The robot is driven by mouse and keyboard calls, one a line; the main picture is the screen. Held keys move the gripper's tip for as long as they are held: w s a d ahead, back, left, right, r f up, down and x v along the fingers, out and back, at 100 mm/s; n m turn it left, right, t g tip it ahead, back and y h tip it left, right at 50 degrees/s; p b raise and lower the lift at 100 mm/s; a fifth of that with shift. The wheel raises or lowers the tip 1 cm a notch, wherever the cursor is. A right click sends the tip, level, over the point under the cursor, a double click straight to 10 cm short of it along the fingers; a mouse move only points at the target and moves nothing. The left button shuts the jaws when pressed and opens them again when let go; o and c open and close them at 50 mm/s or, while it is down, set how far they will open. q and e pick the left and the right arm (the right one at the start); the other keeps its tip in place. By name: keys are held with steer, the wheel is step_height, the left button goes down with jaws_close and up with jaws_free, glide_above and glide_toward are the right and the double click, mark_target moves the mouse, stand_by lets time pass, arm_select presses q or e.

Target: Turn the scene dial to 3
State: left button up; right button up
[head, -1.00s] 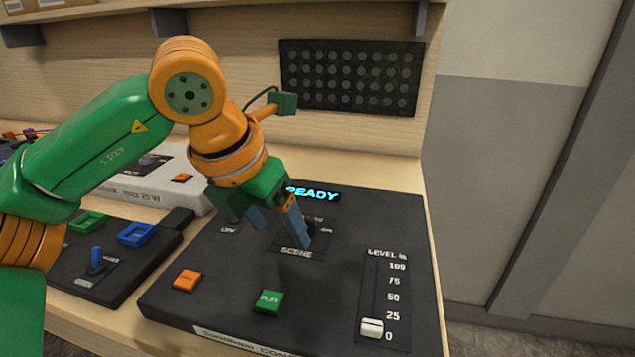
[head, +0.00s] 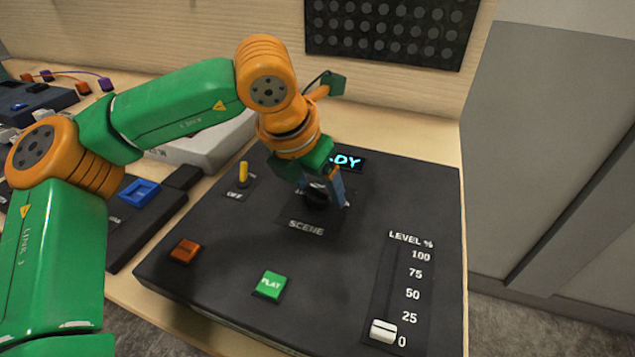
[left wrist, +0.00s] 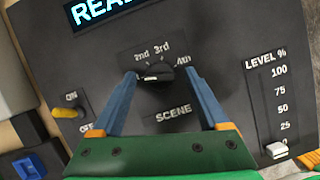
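The scene dial (head: 316,200) is a black round knob above the word SCENE on the dark console (head: 215,255). In the left wrist view the left gripper (left wrist: 163,88) has one finger on each side of the dial, with gaps visible. I cannot tell how low the fingertips are. My right gripper is not in view.
A yellow on/off switch (head: 243,174) stands left of the dial. An orange button (head: 184,250) and a green PLAY button (head: 270,285) sit in front. A level slider (head: 383,330) is near 0 at right. The lit display (head: 347,161) is behind the gripper.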

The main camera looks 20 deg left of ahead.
arm_select(q)
jaws_close()
